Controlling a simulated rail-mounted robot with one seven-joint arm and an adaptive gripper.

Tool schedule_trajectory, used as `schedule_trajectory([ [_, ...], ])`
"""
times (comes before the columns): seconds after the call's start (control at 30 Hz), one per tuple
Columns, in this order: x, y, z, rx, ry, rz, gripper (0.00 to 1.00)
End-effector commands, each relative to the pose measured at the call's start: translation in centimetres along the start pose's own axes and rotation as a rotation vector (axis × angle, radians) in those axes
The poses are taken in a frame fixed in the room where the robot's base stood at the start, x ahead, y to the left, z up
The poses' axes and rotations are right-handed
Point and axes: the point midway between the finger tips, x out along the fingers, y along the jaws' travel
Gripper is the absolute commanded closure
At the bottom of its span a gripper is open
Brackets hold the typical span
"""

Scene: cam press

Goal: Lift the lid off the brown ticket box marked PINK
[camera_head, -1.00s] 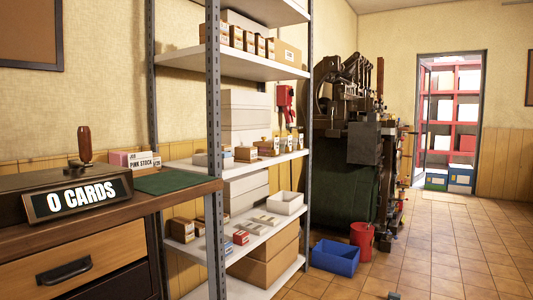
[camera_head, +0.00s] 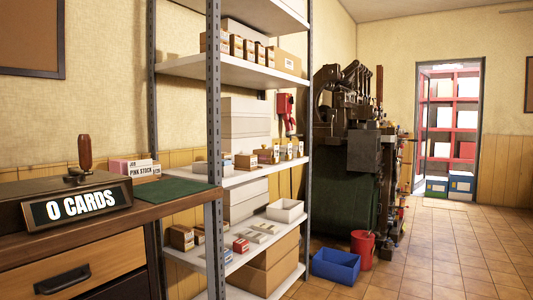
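Several small brown boxes stand on the middle shelf of the metal rack, among them a brown box (camera_head: 245,161) and another brown box (camera_head: 268,156) with a pale label. Their labels are too small to read, so I cannot tell which one is marked PINK or whether its lid is on. More small brown boxes (camera_head: 181,237) stand on the lower shelf. A pink stack with a card reading PINK STOCK (camera_head: 140,168) lies on the bench at left. My gripper is not in view.
A rack post (camera_head: 213,130) stands before the shelves. A blue bin (camera_head: 335,266), a red bucket (camera_head: 362,248) and a dark press (camera_head: 345,160) stand beyond. The tiled floor at right is open.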

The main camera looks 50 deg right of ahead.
Motion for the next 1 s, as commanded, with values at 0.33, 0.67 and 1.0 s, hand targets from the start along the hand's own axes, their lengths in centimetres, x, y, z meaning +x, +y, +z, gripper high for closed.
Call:
schedule_trajectory([
  [0.33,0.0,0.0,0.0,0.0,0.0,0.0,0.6],
  [0.67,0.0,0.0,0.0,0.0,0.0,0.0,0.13],
  [1.0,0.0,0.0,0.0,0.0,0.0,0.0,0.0],
])
